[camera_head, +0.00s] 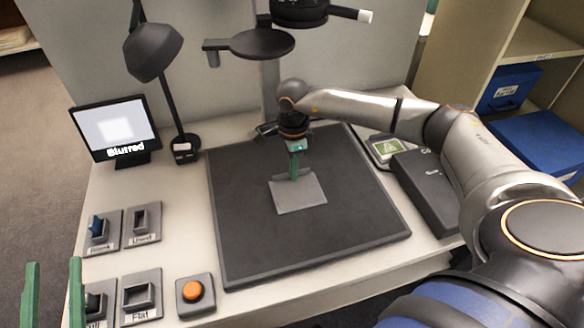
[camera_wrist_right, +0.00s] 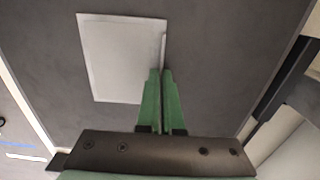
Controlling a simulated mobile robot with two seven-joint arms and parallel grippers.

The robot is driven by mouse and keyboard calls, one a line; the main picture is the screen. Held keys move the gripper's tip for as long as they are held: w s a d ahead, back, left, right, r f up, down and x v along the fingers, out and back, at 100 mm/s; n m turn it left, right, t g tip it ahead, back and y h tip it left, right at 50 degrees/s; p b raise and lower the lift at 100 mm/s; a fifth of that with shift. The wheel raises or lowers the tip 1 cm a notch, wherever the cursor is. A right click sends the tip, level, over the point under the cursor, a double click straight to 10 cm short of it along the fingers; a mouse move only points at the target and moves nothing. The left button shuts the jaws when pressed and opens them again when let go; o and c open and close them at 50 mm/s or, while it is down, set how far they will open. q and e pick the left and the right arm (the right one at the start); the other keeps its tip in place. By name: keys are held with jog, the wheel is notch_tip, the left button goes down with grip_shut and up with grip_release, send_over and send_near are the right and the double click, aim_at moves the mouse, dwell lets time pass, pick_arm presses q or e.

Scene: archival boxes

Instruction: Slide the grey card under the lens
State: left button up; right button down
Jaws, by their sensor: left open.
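The grey card (camera_head: 299,194) lies flat on the dark mat (camera_head: 350,225), near its middle. It also shows in the right wrist view (camera_wrist_right: 118,58), with a thin raised strip along its right edge. My right gripper (camera_head: 294,175) points down at the card's far edge. Its green fingers (camera_wrist_right: 161,85) are close together and appear shut on that strip; the contact is partly hidden. The lens head (camera_head: 299,10) hangs above the back of the mat, cut off by the top edge. My left gripper (camera_head: 53,285) is open and empty at the lower left.
A screen (camera_head: 115,130) reading "Blurred" stands at the back left beside a lamp (camera_head: 152,52). Labelled switches (camera_head: 142,222) and an orange button (camera_head: 193,291) sit left of the mat. A dark box (camera_head: 428,190) is at the right. The mat's front is clear.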

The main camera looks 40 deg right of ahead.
jog(key=shift+w+d, duration=0.1)
jog(key=shift+d, duration=0.2)
jog(key=c, duration=1)
grip_release()
jog(key=shift+r, duration=0.1)
